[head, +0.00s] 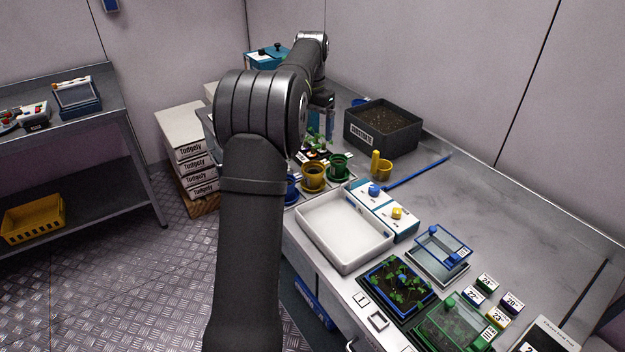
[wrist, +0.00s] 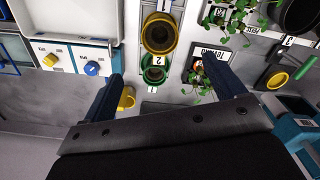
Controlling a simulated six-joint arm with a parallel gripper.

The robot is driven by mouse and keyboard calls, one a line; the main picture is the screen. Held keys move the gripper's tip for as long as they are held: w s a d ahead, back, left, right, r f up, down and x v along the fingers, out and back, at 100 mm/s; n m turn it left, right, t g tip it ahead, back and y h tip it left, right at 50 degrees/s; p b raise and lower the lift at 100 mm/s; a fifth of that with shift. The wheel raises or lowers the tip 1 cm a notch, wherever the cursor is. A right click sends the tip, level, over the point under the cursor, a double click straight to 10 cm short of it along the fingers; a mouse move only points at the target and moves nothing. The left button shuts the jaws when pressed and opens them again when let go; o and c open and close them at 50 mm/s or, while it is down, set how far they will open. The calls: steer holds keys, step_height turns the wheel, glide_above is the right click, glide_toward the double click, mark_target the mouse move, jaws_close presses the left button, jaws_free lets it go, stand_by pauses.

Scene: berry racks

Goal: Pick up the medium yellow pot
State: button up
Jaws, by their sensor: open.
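A yellow pot (head: 313,176), dark inside, stands on the bench between a green pot (head: 338,166) and a blue pot (head: 291,188) partly hidden by my arm. In the wrist view the yellow pot (wrist: 160,34) is at the top centre, with the smaller-looking green pot (wrist: 153,72) below it. My gripper (wrist: 163,69) is open and empty. Its two dark blue fingers are spread left and right, with the green pot showing between them and the yellow pot beyond. In the head view my gripper is mostly hidden behind my arm.
A yellow scoop-like cup (head: 383,170) stands beside a blue rod (head: 420,172). A dark substrate box (head: 383,141) is behind the pots. Seedlings (wrist: 201,82) stand close to the right finger. A white tray (head: 343,252) lies in front. The bench's back right is mostly clear.

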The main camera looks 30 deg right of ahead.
glide_above(313, 171)
steer(key=s+a, duration=0.2)
step_height(313, 171, down, 11)
steer(key=shift+d, duration=0.1)
steer(key=shift+d+f, duration=0.15)
steer(key=shift+f, duration=1.4)
steer(key=shift+d+f, duration=0.1)
steer(key=shift+f, duration=1.45)
steer(key=c, duration=1.1)
